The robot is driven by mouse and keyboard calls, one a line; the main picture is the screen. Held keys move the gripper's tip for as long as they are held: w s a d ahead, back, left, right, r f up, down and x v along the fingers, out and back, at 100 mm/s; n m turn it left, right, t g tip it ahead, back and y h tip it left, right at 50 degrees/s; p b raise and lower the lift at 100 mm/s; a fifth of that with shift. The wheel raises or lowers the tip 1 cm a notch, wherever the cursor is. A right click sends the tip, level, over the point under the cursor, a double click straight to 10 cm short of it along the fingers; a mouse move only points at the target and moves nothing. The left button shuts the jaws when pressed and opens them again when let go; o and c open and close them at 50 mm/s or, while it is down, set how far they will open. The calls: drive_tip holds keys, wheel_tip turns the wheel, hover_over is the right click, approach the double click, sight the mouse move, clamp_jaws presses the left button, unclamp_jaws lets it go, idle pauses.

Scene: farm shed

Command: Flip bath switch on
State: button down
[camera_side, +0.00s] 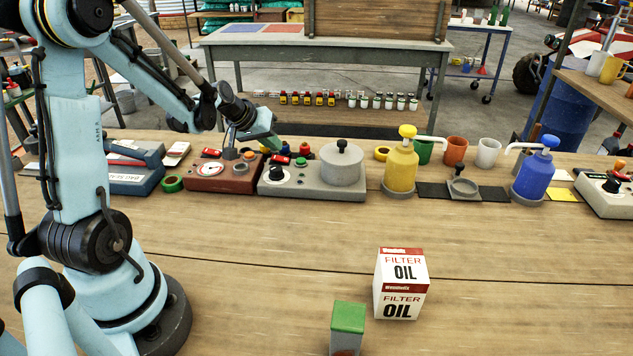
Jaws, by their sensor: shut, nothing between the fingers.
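A grey unit (318,190) with a round lidded pot (343,165) stands at the back middle of the bench and looks like the bath. Its front left carries a black knob (276,177), a red rocker switch (280,160), and small red and green buttons. Whether the rocker is on or off is too small to tell.
A red-brown box with a gauge (210,170) stands close on the left. A yellow pump bottle (401,168) and a blue pump bottle (533,175) stand to the right. A filter oil box (402,284) and a green-topped box (347,318) stand in front. The bench middle is clear.

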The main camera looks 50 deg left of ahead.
sight(278, 159)
drive_tip(key=shift+f, duration=0.15)
idle(0.5)
drive_tip(key=shift+s+a+f, duration=0.1)
drive_tip(key=shift+f, duration=0.15)
drive_tip(key=shift+f, duration=0.35)
idle(0.7)
drive_tip(key=shift+r, duration=0.1)
drive_tip(key=shift+r, duration=0.7)
drive_tip(key=shift+w+d+r, duration=0.15)
drive_tip(key=shift+r, duration=0.65)
drive_tip(key=shift+w+d+r, duration=0.1)
drive_tip(key=shift+r, duration=0.75)
drive_tip(key=shift+w+d+r, duration=0.15)
drive_tip(key=shift+r, duration=0.65)
drive_tip(key=shift+d, duration=0.1)
